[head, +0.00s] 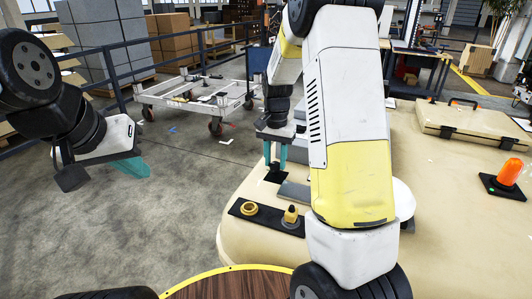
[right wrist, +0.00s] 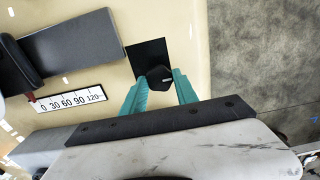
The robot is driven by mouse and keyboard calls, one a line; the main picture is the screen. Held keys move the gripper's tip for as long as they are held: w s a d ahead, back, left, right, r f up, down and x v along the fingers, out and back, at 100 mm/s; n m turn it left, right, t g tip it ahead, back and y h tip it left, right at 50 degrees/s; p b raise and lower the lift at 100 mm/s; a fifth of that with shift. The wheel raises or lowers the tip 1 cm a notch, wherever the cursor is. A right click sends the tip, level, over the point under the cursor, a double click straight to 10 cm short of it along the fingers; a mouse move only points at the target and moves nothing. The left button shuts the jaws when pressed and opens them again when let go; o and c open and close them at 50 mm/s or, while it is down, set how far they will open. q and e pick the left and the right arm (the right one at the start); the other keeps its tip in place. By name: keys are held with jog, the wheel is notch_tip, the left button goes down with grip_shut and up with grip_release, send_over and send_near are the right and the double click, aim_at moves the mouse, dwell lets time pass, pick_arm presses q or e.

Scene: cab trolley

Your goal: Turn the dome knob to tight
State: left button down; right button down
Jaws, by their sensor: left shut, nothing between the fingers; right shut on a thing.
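I see no readable tight mark. My left gripper (head: 132,167) is shut and empty, held over the floor at the left.
A scale strip (right wrist: 70,103) reading 0 to 120, with a red pointer (right wrist: 31,98), lies beside a grey block (right wrist: 75,42). A case (head: 475,120) and orange beacon (head: 509,172) stand right.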

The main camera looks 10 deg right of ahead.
aim_at(275, 164)
jog(key=shift+w, duration=0.1)
dwell(0.4)
jog(key=c, duration=0.9)
grip_release()
jog(key=shift+c, duration=0.2)
notch_tip(275, 164, up, 7)
jog(key=shift+r, duration=0.45)
jog(key=s+a+r+n+t+y, duration=0.1)
jog(key=s+r+n+t, duration=0.2)
jog(key=s, duration=0.9)
jog(key=s+a+r+n+t+y, duration=0.1)
jog(key=s+a+r+n+t, duration=0.1)
jog(key=s+r, duration=0.5)
jog(key=s+n+t, duration=0.1)
jog(key=s+n, duration=0.1)
jog(key=s, duration=0.3)
jog(key=shift+s+r, duration=0.2)
